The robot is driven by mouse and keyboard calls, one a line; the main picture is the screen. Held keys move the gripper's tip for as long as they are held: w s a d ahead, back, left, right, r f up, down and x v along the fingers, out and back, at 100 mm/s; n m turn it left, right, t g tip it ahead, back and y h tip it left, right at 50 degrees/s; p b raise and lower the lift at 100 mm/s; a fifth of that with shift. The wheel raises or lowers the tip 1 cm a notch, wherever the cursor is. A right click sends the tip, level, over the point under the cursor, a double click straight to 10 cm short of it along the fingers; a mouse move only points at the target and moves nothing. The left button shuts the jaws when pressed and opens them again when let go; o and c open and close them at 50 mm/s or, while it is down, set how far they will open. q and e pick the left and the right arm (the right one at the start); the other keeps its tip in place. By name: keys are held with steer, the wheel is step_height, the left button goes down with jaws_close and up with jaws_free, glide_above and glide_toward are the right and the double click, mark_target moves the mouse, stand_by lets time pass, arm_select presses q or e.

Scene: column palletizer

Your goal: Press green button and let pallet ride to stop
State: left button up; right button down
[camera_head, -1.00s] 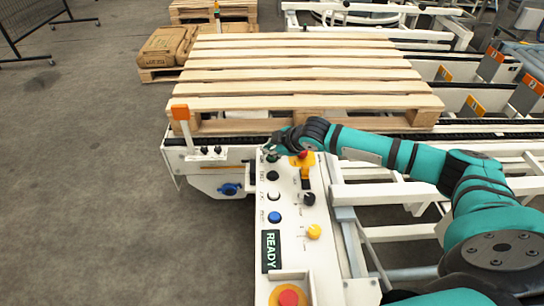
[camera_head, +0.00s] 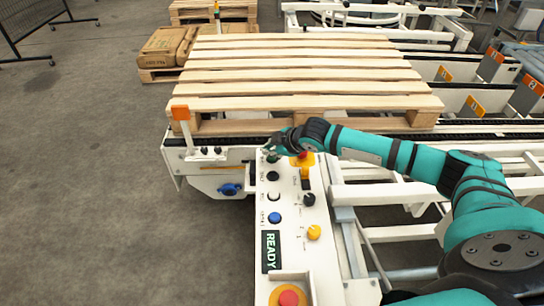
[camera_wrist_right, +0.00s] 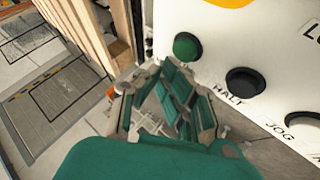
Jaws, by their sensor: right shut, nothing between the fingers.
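The green button (camera_wrist_right: 187,46) is a round knob in a black ring on the white control panel (camera_head: 293,250), above a black button (camera_wrist_right: 244,82) marked HALT. My right gripper (camera_head: 272,150) is at the far end of the panel in the head view, largely covering the green button there. In the wrist view the right gripper (camera_wrist_right: 168,66) is shut and empty, its tips just left of and below the green button. I cannot tell whether they touch it. The wooden pallet (camera_head: 300,75) lies flat on the conveyor (camera_head: 480,130) beyond the panel. My left gripper is out of view.
The panel also carries a white button (camera_head: 273,197), a blue button (camera_head: 274,217), a yellow knob (camera_head: 314,232), a READY display (camera_head: 271,251) and a red emergency stop (camera_head: 288,297). Brown sacks (camera_head: 165,46) lie on another pallet behind. Grey floor at left is free.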

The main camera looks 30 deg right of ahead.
steer(key=shift+f, duration=0.1)
steer(key=shift+f, duration=0.3)
